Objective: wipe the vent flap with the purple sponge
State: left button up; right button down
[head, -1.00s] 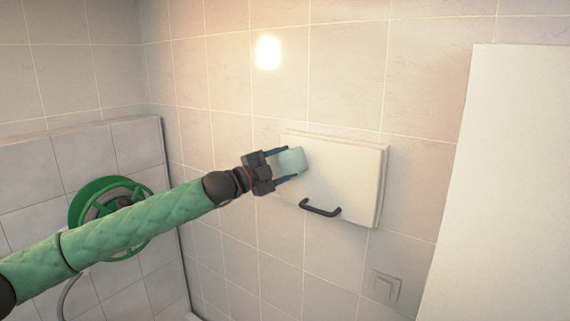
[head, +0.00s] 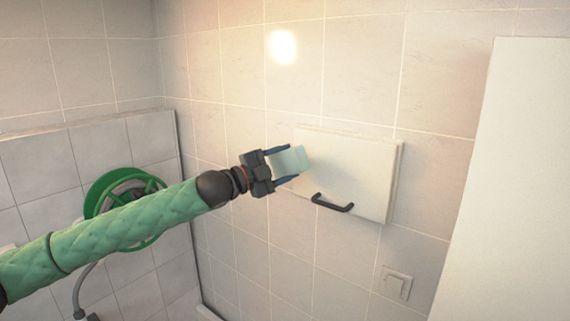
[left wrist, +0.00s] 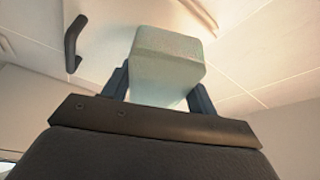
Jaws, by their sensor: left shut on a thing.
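The vent flap (head: 350,160) is a white square panel on the tiled wall, with a black handle (head: 332,204) low on its front. In the left wrist view the handle (left wrist: 73,42) is at upper left. My left gripper (head: 287,165) is shut on a pale green-blue block, the sponge (head: 290,160); it does not look purple. The sponge overlaps the flap's left edge in the head view. In the left wrist view the sponge (left wrist: 167,62) sticks out beyond the fingers, close to the flap. I cannot tell whether they touch. My right gripper is not in view.
A green hose reel (head: 118,200) is on the left wall behind my arm. A wall switch (head: 396,283) is below right of the flap. A large white panel (head: 515,180) stands at the right. The tiles above the flap are clear.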

pick_arm(q)
jog(key=shift+s+a, duration=0.45)
jog(key=shift+s, duration=0.2)
jog(key=shift+s+a, duration=0.45)
jog(key=shift+s, duration=0.2)
